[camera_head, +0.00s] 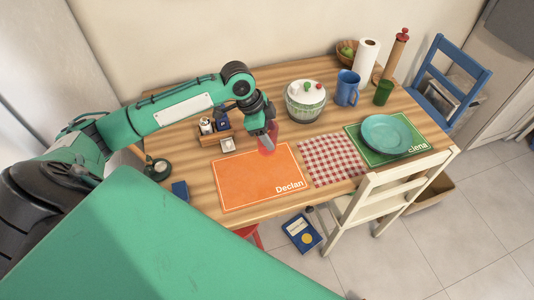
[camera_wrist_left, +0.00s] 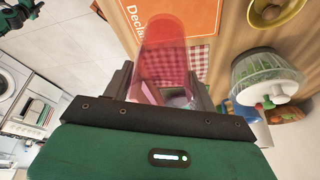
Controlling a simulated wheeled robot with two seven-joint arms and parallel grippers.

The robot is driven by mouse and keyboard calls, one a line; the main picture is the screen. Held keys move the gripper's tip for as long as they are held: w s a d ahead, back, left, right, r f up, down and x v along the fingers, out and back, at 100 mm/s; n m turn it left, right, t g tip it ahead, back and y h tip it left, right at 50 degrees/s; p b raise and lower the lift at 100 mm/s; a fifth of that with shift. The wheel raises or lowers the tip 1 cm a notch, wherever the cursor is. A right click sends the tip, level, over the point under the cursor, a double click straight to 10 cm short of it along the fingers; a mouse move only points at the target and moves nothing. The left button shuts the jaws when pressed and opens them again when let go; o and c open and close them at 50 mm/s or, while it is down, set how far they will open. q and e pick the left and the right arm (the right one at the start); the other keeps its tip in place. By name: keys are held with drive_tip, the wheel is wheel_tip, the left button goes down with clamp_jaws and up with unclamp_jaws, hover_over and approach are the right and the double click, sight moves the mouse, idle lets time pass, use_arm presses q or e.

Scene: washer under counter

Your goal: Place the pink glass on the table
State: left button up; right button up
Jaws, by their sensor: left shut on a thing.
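The pink glass (camera_head: 267,146) is see-through and is held in my left gripper (camera_head: 268,131), at the back edge of the orange placemat in the head view. In the left wrist view the pink glass (camera_wrist_left: 165,45) sits between the two dark fingers of the left gripper (camera_wrist_left: 160,88), which are shut on it. Whether its base touches the wooden table (camera_head: 190,158) cannot be told.
An orange "Declan" placemat (camera_head: 258,180) lies below the glass. A red checked cloth (camera_head: 331,160) covers the middle front.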

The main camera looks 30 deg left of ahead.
use_arm(q)
wheel_tip(320, 180, down, 12)
drive_tip(key=shift+r+p, duration=0.1)
drive_tip(key=shift+p, duration=0.5)
drive_tip(key=o, duration=1.1)
